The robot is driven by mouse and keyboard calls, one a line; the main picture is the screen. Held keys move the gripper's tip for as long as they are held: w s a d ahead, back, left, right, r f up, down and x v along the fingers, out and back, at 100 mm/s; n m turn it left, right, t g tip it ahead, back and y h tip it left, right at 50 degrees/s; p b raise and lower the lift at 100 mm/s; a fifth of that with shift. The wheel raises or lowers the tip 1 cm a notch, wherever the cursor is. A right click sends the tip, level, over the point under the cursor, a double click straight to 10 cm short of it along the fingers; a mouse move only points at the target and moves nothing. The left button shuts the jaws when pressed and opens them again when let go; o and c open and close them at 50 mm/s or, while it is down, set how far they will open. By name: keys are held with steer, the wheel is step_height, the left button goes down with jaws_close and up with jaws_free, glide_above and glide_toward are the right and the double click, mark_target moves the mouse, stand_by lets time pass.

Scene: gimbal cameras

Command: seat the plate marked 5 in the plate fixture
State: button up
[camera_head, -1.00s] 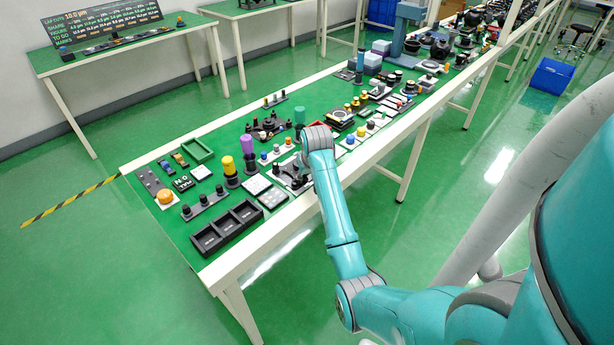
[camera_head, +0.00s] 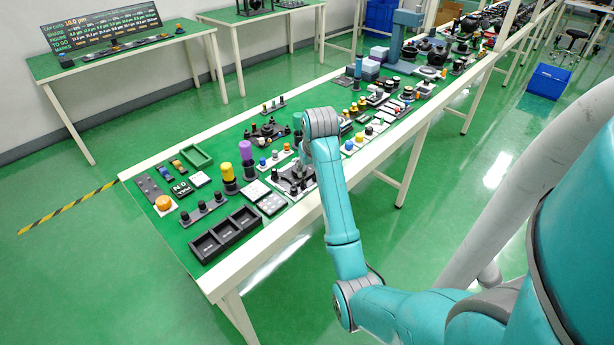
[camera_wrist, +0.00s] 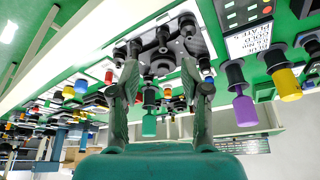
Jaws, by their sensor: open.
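My gripper (camera_wrist: 160,66) is open, with its two fingers apart in the wrist view. Between and beyond the fingertips is a dark fixture (camera_wrist: 170,48) with several round black knobs on a grey base. I see nothing held between the fingers. In the head view my gripper (camera_head: 303,168) points down over the same dark fixture (camera_head: 291,184), and my wrist hides part of it. I cannot make out a plate marked 5 in either view. A white card with black print (camera_wrist: 249,38) lies beside the fixture in the wrist view; I cannot read it surely.
A black three-bay tray (camera_head: 226,233) stands at the bench's near end. Yellow (camera_head: 228,172) and purple (camera_head: 246,150) capped posts stand close left of my gripper. A white keypad (camera_head: 271,202) lies beside the fixture. The bench behind is crowded with small parts.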

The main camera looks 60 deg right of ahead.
steer(key=shift+v, duration=1)
